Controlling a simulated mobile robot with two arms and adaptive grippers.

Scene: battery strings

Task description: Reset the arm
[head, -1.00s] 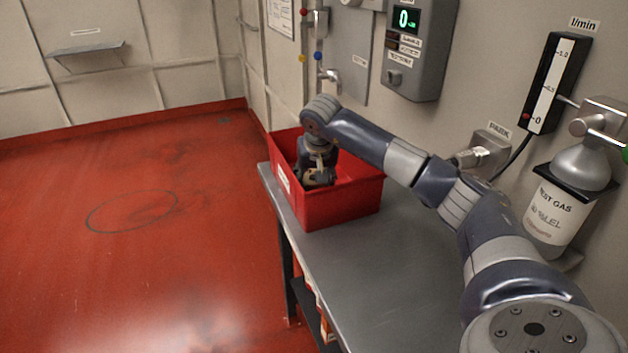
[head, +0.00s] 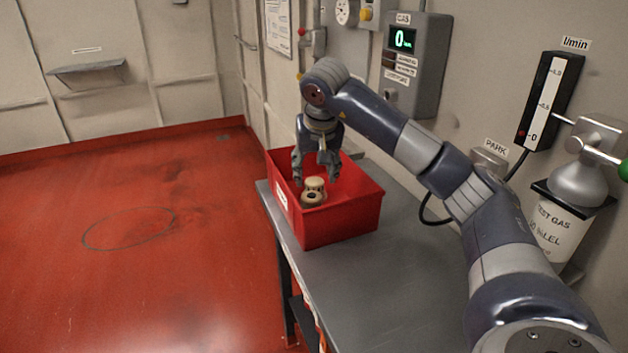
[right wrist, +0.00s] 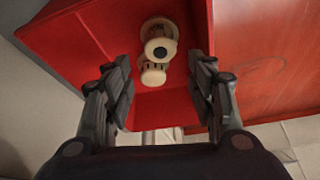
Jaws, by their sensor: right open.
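My right gripper (head: 317,172) is open and empty above the red bin (head: 345,222), pointing down. A small cream-coloured object with round ends (head: 314,190) sits inside the bin just below the fingertips, apart from them. In the right wrist view the open fingers (right wrist: 162,92) stand either side of the view, and the cream object (right wrist: 155,72) lies beyond them against the red bin. My right arm reaches across from the lower right. My left gripper is not in view.
The bin stands at the far end of a grey metal table (head: 350,285), whose nearer top is clear. On the wall are a gas display (head: 403,40), a PARK holder (head: 489,160), a flow gauge (head: 550,95) and a test gas bottle (head: 560,220). The red floor is open.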

